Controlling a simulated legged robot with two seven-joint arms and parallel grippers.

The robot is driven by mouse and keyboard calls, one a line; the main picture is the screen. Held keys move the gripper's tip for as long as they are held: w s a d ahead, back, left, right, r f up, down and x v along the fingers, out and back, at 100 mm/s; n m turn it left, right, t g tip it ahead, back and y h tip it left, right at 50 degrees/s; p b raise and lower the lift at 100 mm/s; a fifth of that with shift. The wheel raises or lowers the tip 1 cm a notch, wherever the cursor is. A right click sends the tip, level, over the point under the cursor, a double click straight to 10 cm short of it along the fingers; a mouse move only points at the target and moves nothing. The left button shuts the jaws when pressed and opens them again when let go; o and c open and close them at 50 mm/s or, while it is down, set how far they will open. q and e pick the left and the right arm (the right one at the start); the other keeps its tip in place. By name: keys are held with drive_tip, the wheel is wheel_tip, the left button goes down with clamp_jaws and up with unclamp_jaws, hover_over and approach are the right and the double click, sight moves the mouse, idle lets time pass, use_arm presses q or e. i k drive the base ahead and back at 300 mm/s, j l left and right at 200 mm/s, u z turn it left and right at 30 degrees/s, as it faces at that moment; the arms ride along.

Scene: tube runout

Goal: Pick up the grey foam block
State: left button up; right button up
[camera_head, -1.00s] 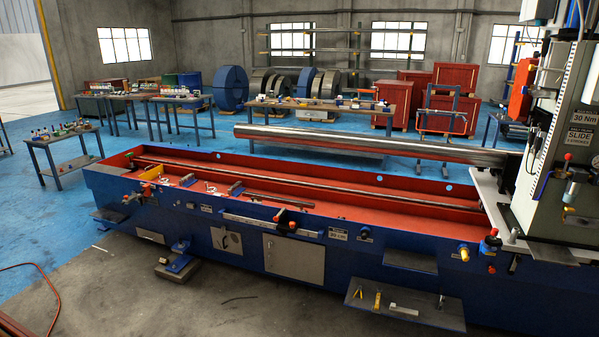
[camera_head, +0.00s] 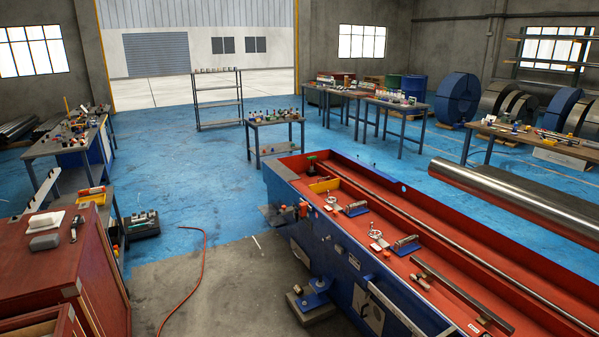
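A small grey block (camera_head: 45,242) lies on top of the red wooden cabinet (camera_head: 85,255) at the left; it looks like the grey foam block, though its material is hard to tell at this size. A paler, whitish rounded piece (camera_head: 46,221) lies just behind it. Neither of my grippers shows in the view, and nothing covers the grey block.
The long blue machine bed (camera_head: 345,262) with its red trough fills the right. A red hose (camera_head: 190,280) lies on the floor between cabinet and bed. A workbench (camera_head: 60,145) stands behind the cabinet. Blue floor (camera_head: 190,200) is open in the middle.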

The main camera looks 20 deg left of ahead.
sight(50, 241)
drive_tip(key=i+j+u, duration=0.25)
drive_tip(key=i+u, duration=0.6)
drive_tip(key=i+l+u, duration=0.1)
drive_tip(key=i+u, duration=0.35)
drive_tip(key=i, duration=0.2)
drive_tip(key=i+l+u, duration=0.25)
drive_tip(key=i+u, duration=0.2)
drive_tip(key=i+l+u, duration=0.4)
drive_tip(key=i+u, duration=0.3)
drive_tip(key=u, duration=0.15)
drive_tip(key=i+l+u, duration=0.25)
drive_tip(key=u, duration=0.25)
drive_tip(key=i+l+u, duration=0.25)
drive_tip(key=u, duration=0.2)
drive_tip(key=i+l+u, duration=0.2)
drive_tip(key=l+u, duration=0.25)
drive_tip(key=i+l+u, duration=0.15)
drive_tip(key=l+u, duration=0.2)
drive_tip(key=u, duration=0.15)
drive_tip(key=l+u, duration=0.45)
drive_tip(key=i+l+u, duration=0.1)
drive_tip(key=l+u, duration=0.2)
drive_tip(key=l, duration=0.15)
drive_tip(key=i+l+u, duration=0.1)
drive_tip(key=l+u, duration=0.15)
drive_tip(key=l, duration=0.2)
